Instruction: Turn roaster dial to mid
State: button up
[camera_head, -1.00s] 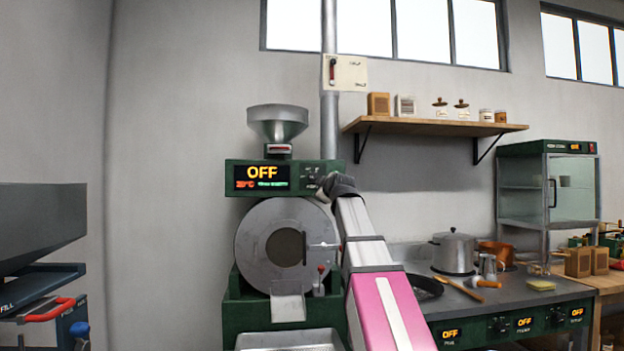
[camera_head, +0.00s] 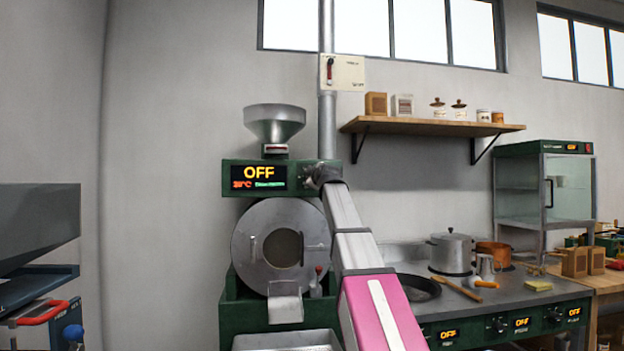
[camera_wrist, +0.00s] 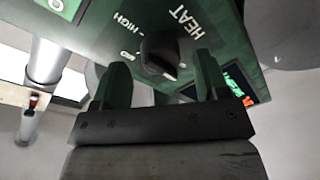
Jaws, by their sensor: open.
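The green roaster (camera_head: 228,186) stands at the centre left in the head view, its display (camera_head: 259,177) reading OFF. In the wrist view its green panel (camera_wrist: 214,50) carries the words HEAT and HIGH around a dark dial (camera_wrist: 160,54). My gripper (camera_wrist: 158,72) is open, with one finger on either side of the dial and a gap to each side. I cannot tell whether either finger touches it. In the head view my arm's end covers the dial at the right of the panel.
A grey counter (camera_head: 462,306) with a pot (camera_head: 452,252) and a pan (camera_head: 418,287) lies right of my arm. A wooden shelf (camera_head: 430,127) hangs above. A steel pipe (camera_head: 327,125) rises behind the roaster.

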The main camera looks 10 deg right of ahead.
jog(key=shift+w, duration=0.7)
jog(key=c, duration=0.9)
jog(key=shift+a, duration=0.1)
